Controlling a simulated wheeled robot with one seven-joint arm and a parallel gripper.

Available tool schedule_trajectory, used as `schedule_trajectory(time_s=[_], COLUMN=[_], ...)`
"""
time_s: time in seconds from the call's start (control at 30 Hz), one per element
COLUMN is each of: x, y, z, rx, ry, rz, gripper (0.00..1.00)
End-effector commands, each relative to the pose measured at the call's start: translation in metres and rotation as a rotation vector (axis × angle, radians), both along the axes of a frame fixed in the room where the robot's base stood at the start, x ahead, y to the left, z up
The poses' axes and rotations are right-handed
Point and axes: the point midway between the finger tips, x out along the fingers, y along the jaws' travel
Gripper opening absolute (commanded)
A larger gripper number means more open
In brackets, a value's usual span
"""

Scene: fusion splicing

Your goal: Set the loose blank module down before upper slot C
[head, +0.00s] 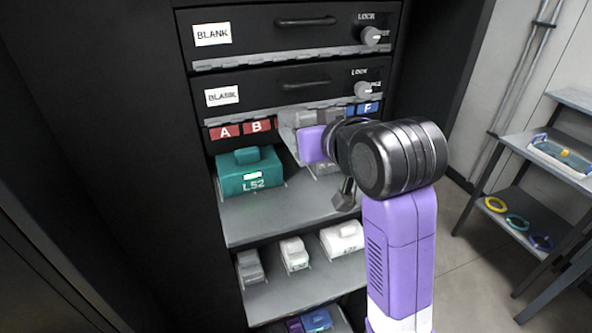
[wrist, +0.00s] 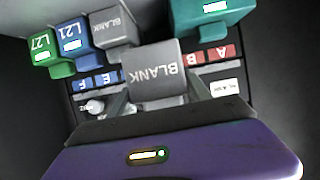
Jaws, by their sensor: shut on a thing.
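My gripper (head: 312,143) is in front of the upper rack row, right of the teal L52 module (head: 250,170). In the wrist view, which is upside down, my gripper (wrist: 160,98) is shut on a grey blank module (wrist: 165,72) marked BLANK. Red labels A (head: 225,131) and B (head: 257,126) and blue label F (head: 367,107) show on the upper strip. Label C is mostly hidden behind my gripper and the held module. Another grey BLANK module (wrist: 114,27) sits beyond the held one, apart from the teal module (wrist: 208,12).
In the wrist view a blue L21 module (wrist: 76,42) and a green L27 module (wrist: 46,50) stand left of the other blank. Bare shelf (head: 262,215) lies before the teal module. White modules (head: 342,238) are on the lower shelf. A side rack (head: 520,150) stands at right.

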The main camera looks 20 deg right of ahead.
Motion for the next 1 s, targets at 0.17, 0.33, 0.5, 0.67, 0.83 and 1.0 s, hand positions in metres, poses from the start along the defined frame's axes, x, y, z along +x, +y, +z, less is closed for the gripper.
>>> schedule_trajectory(time_s=[0.17,0.33,0.5,0.67,0.83,1.0], x=[-0.001,-0.001,-0.001,-0.001,-0.001,-0.001], y=[0.000,0.000,0.000,0.000,0.000,0.000], z=[-0.029,-0.054,-0.067,-0.090,-0.099,-0.098], rx=[0.001,0.000,0.000,0.000,0.000,0.000], ry=[0.008,0.005,0.004,0.007,0.001,0.000], rz=[0.002,0.001,0.001,0.001,0.001,0.001], gripper=[0.12,0.12,0.12,0.12,0.12,0.12])
